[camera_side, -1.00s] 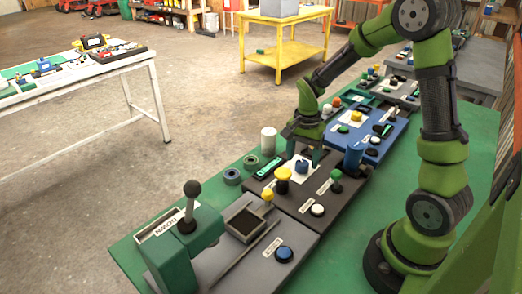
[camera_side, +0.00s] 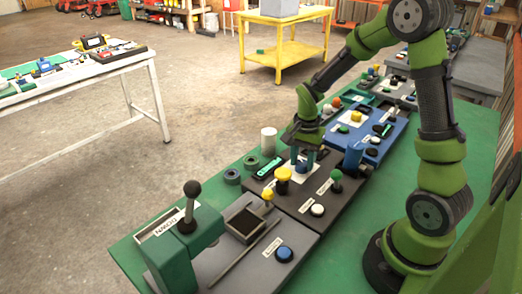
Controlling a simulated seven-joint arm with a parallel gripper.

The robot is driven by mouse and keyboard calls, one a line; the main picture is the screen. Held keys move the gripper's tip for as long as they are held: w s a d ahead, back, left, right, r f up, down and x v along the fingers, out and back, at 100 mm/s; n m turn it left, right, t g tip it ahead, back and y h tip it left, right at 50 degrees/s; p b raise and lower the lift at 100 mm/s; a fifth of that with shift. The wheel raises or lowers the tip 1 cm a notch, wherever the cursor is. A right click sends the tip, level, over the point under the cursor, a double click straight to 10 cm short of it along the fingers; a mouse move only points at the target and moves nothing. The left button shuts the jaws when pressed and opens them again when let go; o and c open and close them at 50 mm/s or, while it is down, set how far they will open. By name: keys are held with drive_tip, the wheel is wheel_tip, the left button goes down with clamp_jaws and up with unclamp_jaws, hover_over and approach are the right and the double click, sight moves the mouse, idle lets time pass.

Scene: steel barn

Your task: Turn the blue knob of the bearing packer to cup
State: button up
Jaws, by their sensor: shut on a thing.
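The bearing packer looks to be the dark panel (camera_side: 291,206) on the green bench, with a yellow knob, a green-topped lever and a white button on it. Its blue knob (camera_side: 302,168) sits on a white label plate near the panel's far side. My gripper (camera_side: 304,160) points down over this knob, with its fingers on either side and shut on it. The fingers partly hide the knob and the plate. The plate's lettering and the knob's pointer are too small to read.
A yellow knob (camera_side: 283,174) stands close in front of my gripper. A blue cylinder (camera_side: 353,157) and a green-topped lever (camera_side: 336,176) are to the right. A white cylinder (camera_side: 268,141) stands to the left. A blue panel (camera_side: 368,142) lies behind.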

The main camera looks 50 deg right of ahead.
sight(303, 163)
drive_tip(key=n, duration=0.6)
drive_tip(key=shift+n, duration=0.4)
drive_tip(key=n, duration=0.6)
drive_tip(key=shift+s+d+n, duration=0.1)
drive_tip(key=shift+n, duration=0.3)
drive_tip(key=o, duration=1.1)
drive_tip(key=shift+c, duration=0.2)
wheel_tip(303, 163, up, 17)
